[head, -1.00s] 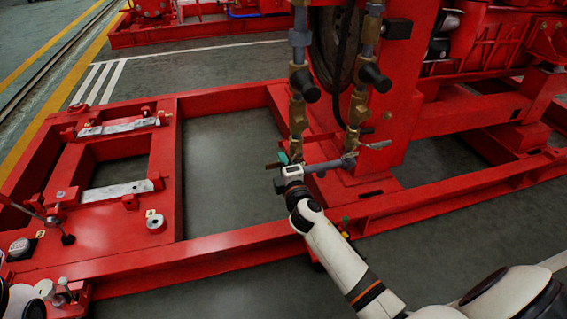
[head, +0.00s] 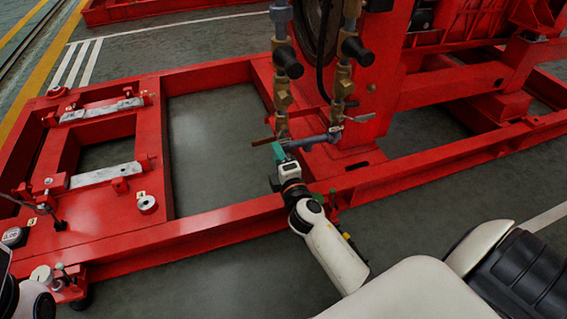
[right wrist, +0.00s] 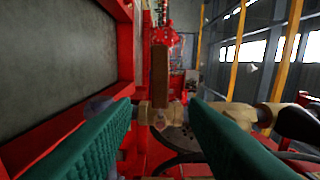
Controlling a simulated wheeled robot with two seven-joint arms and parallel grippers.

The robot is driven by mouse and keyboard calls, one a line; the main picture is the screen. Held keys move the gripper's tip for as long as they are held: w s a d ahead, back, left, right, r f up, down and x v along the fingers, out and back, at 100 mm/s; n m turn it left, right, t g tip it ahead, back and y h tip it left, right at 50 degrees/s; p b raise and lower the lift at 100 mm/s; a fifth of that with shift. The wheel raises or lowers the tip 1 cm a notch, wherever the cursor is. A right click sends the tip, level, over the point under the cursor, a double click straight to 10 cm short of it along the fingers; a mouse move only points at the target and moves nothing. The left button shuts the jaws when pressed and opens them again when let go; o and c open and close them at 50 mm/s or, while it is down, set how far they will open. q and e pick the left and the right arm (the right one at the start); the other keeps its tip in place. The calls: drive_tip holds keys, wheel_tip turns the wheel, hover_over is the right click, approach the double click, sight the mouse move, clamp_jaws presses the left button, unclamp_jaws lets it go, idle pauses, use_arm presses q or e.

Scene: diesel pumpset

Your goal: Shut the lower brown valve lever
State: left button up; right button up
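The lower brown valve lever (head: 262,141) sticks out to the left at the foot of the left brass pipe column in the head view. In the right wrist view the brown lever (right wrist: 160,75) stands upright, ahead of the gap between the fingers, with a brass valve body (right wrist: 158,115) below it. My right gripper (head: 278,152) is just below and right of the lever in the head view. Its green fingers show wide apart in the right wrist view (right wrist: 163,130), with nothing clearly held between them. My left gripper is not in view.
A blue-grey pipe (head: 310,143) runs right from the valve to the second brass column (head: 341,82), where another lever (head: 361,118) sticks out. A red skid frame (head: 190,235) lies below. Open floor (head: 210,150) shows inside the frame.

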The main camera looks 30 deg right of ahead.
drive_tip(key=v, duration=0.4)
drive_tip(key=shift+s, duration=0.3)
drive_tip(key=shift+a, duration=0.1)
